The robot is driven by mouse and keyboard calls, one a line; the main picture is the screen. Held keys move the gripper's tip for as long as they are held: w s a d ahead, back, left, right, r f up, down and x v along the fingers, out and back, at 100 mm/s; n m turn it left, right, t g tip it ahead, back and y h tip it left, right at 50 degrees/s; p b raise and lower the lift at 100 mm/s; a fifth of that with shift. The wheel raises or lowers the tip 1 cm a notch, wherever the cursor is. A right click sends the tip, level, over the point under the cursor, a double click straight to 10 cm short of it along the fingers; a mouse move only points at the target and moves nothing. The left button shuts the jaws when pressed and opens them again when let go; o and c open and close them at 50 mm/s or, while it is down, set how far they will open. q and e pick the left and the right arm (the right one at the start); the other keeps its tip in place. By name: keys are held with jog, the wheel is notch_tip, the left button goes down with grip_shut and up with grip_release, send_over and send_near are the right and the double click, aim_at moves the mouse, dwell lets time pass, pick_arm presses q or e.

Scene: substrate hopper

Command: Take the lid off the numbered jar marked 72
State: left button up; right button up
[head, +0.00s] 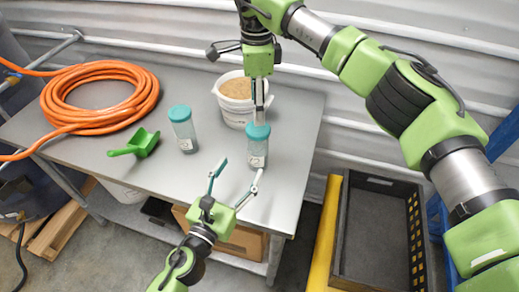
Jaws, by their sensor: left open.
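Two clear jars with teal lids stand upright on the grey table (95,170). One jar (183,132) is left of centre with its lid (180,113) on. The other jar (257,154) is nearer the right edge, with its lid (257,131) on. Both have small labels, but I cannot read the numbers. My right gripper (258,118) points down at the right jar's lid; its fingers are seen edge-on, and I cannot tell whether they grip it. My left gripper (241,167) is open and empty, in front of the right jar.
A white bucket of brown substrate (235,101) stands behind the right jar. A green scoop (136,143) and a coiled orange hose (100,98) lie to the left. A dark crate (378,240) is on the floor at right, beside a yellow beam (323,235).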

aim_at(254, 146)
jog(key=shift+s, duration=0.15)
pick_arm(q)
jog(key=x, duration=1.2)
pick_arm(e)
jog(key=shift+w+f, duration=0.1)
jog(key=shift+w, duration=0.15)
pick_arm(q)
jog(key=shift+w+d+f, duration=0.1)
jog(key=shift+w+d, duration=0.1)
jog(key=shift+w, duration=0.35)
pick_arm(e)
jog(key=shift+w+d+f, duration=0.1)
pick_arm(q)
jog(key=shift+s, duration=0.1)
